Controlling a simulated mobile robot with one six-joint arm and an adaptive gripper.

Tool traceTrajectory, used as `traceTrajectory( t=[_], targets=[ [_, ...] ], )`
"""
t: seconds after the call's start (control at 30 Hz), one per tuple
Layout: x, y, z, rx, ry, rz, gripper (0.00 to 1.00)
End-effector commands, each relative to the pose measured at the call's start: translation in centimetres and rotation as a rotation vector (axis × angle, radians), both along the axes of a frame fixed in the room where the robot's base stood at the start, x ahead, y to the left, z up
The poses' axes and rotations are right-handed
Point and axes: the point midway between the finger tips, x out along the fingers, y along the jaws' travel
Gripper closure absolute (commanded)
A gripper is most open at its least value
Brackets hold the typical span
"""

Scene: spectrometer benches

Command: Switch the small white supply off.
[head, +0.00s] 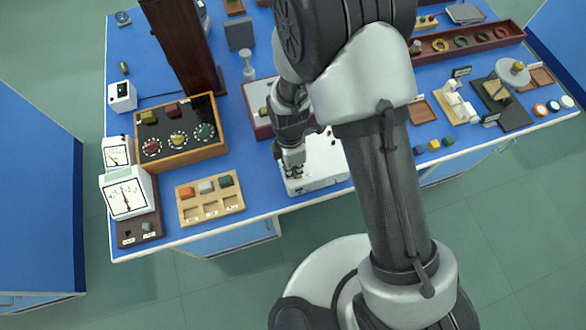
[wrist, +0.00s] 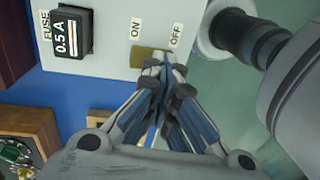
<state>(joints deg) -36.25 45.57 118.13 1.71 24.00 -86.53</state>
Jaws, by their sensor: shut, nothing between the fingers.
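The small white supply (head: 326,160) is a white box at the front edge of the blue bench, partly hidden by my arm in the head view. In the wrist view its white face (wrist: 108,25) carries a black 0.5 A fuse holder (wrist: 72,32) and the labels ON and OFF. A brass-coloured switch part (wrist: 147,57) lies beside the labels, partly covered by my fingertips. My gripper (wrist: 168,66) is shut and empty, its tips at the OFF-side end of the brass part. I cannot tell whether they touch it. In the head view my gripper (head: 292,170) is over the supply's left end.
A wooden box with dials (head: 180,142) and a sorting tray with coloured blocks (head: 211,200) stand left of the supply. White meters (head: 126,196) stand farther left. A dark wooden post (head: 185,45) rises behind.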

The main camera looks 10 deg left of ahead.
Motion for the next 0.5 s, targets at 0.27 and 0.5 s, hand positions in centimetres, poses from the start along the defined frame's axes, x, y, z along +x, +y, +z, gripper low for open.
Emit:
traceTrajectory(
  t=[0.27,0.5],
  targets=[
    [-0.2,-0.1,-0.2,-0.004,0.006,0.000,1.00],
    [0.8,0.5,0.0,-0.002,0.003,0.000,1.00]
  ],
)
